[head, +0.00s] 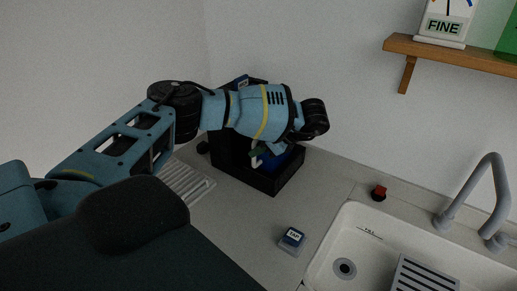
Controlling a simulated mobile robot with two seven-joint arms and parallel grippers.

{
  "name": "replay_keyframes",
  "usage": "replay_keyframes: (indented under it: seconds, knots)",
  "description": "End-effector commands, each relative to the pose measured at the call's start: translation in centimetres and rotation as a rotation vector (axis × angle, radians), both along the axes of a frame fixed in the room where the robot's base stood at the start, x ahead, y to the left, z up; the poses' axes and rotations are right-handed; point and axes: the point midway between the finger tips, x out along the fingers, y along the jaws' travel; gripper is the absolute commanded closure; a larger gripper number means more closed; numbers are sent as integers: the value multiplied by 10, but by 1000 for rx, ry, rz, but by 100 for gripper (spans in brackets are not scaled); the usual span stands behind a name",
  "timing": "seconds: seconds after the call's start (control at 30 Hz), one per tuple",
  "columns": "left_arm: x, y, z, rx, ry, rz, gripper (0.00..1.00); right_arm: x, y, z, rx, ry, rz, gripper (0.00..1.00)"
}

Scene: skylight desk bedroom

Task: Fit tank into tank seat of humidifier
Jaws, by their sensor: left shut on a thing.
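The black humidifier (279,181) stands on the counter against the back wall, with a low front part and a taller part at the left. A dark blue piece, which looks like the tank (270,162), is at the low front part, mostly covered by my wrist. My left gripper (266,150) comes in from the left above the humidifier and is shut on the tank. The fingertips are small and partly hidden by the arm. I cannot tell whether the tank is down in the seat or just above it. My right gripper is out of view.
A wooden shelf (450,51) hangs at upper right. Drain grooves (188,184) lie left of the humidifier.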

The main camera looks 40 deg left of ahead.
Motion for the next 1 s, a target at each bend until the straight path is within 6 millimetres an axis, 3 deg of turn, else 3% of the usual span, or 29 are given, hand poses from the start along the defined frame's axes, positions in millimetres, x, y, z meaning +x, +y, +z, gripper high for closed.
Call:
replay_keyframes:
  seconds: [0.33, 0.37, 0.53, 1.0]
  knots:
    - [1, 1, 2, 6, -13, 5, 100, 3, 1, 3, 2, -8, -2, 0]
    - [2, 1, 2, 6, -13, 5, 84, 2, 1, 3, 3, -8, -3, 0]
    - [1, 1, 1, 3, -9, 3, 62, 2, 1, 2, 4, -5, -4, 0]
    - [-1, 1, -6, -2, 5, -1, 61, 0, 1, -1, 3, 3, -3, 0]
